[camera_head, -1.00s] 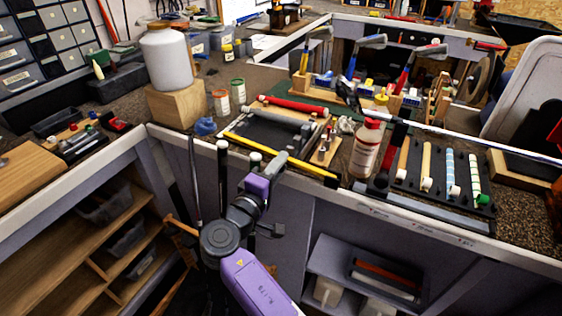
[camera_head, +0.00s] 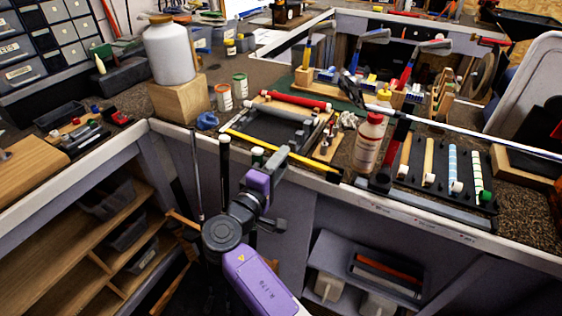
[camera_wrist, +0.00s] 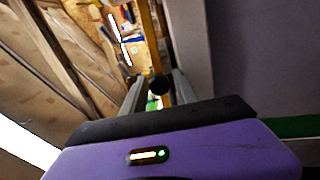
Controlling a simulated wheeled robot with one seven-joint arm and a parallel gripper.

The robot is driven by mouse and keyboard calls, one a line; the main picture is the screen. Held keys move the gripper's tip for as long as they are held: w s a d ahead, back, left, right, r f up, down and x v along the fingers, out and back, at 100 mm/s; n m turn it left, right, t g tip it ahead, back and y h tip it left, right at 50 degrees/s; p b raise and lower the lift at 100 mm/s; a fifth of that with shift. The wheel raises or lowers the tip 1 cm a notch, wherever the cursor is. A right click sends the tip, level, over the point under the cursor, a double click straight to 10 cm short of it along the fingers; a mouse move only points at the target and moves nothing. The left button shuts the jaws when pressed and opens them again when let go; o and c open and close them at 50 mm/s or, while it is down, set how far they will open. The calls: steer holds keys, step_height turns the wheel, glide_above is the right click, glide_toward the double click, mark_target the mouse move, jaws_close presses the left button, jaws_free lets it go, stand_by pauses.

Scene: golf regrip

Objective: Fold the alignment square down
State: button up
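I cannot single out the alignment square with certainty in either view. A long yellow bar (camera_head: 275,150) lies along the front edge of the bench, and a yellow strip (camera_wrist: 158,30) stands upright beyond my fingers in the wrist view. My gripper (camera_head: 279,152) is at the bench front, close to this bar; I cannot tell if it touches. In the wrist view, my gripper (camera_wrist: 157,90) has its two grey fingers apart. A dark round end (camera_wrist: 159,85) shows between them, not visibly clamped.
A tray of grips (camera_head: 440,195) lies at the right front, beside a red-capped bottle (camera_head: 368,142). A white jug (camera_head: 169,52) stands on a wooden block (camera_head: 179,103). Dark upright shafts (camera_head: 225,160) stand before the bench near my arm. Several clubs (camera_head: 355,60) stand at the back.

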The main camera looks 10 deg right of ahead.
steer(key=shift+f, duration=0.25)
steer(key=r+m, duration=0.1)
steer(key=r, duration=0.1)
steer(key=r+m+p, duration=0.1)
steer(key=m, duration=0.1)
steer(key=d+r+m, duration=0.1)
steer(key=r, duration=0.1)
steer(key=shift+s+d+r+m+p, duration=0.1)
steer(key=shift+s+r+m+p, duration=0.25)
steer(key=shift+s+m+p, duration=0.05)
steer(key=s+d+r+m+p, duration=0.7)
steer(key=d+m, duration=0.2)
steer(key=m, duration=0.4)
steer(key=b+v, duration=0.3)
steer(key=v, duration=0.5)
steer(key=s+d+f+n+y, duration=0.3)
steer(key=s+f+n+y, duration=0.5)
steer(key=s+f, duration=0.7)
steer(key=shift+s+f+n+g+y, duration=0.4)
steer(key=shift+f+y, duration=0.3)
steer(key=shift+f, duration=1.35)
